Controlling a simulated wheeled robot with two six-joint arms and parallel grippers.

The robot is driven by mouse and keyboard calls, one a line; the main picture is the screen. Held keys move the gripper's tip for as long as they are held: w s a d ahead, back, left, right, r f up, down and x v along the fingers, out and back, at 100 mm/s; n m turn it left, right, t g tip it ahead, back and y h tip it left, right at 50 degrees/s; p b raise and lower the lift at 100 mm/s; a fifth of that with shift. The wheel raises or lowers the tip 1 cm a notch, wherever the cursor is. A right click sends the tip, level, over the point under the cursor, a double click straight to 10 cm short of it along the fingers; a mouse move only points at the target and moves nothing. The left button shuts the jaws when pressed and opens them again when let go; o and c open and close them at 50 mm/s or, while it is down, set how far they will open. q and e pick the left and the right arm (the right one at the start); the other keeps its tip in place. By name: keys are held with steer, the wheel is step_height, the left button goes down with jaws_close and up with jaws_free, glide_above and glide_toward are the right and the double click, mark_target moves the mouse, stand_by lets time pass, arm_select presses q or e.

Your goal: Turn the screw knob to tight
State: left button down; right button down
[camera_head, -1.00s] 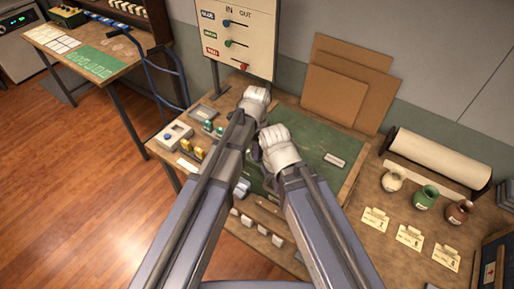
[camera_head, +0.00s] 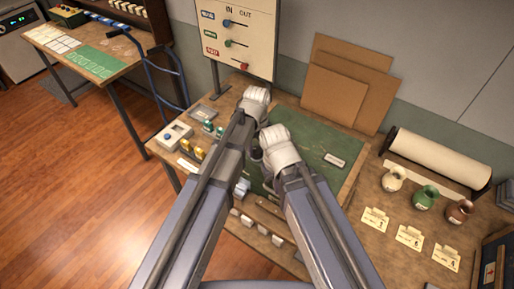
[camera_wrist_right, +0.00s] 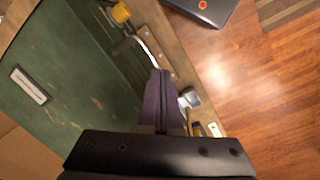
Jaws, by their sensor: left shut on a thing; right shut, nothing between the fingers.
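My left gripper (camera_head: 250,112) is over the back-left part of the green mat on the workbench. Its fingers are shut, but my own arm hides what is between them. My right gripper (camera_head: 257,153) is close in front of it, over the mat. In the right wrist view its dark fingers (camera_wrist_right: 162,105) are shut with nothing between them. I cannot pick out the screw knob for certain in either view. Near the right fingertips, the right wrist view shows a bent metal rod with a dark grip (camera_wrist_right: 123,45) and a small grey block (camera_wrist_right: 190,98).
The green mat (camera_head: 315,140) carries a small label plate (camera_head: 334,160). A sign board (camera_head: 236,38) with IN and OUT sliders stands behind. Cardboard sheets (camera_head: 335,95) lean at the wall. A paper roll (camera_head: 440,158) and three jars, one green (camera_head: 426,197), are right. Small items crowd the left side.

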mark_target(257, 150)
arm_select(q)
steer(key=shift+m, duration=1.8)
steer(key=shift+c, duration=1.5)
jaws_free()
step_height(257, 150, up, 8)
steer(key=p, duration=0.8)
steer(key=shift+f, duration=0.1)
steer(key=shift+s, duration=0.1)
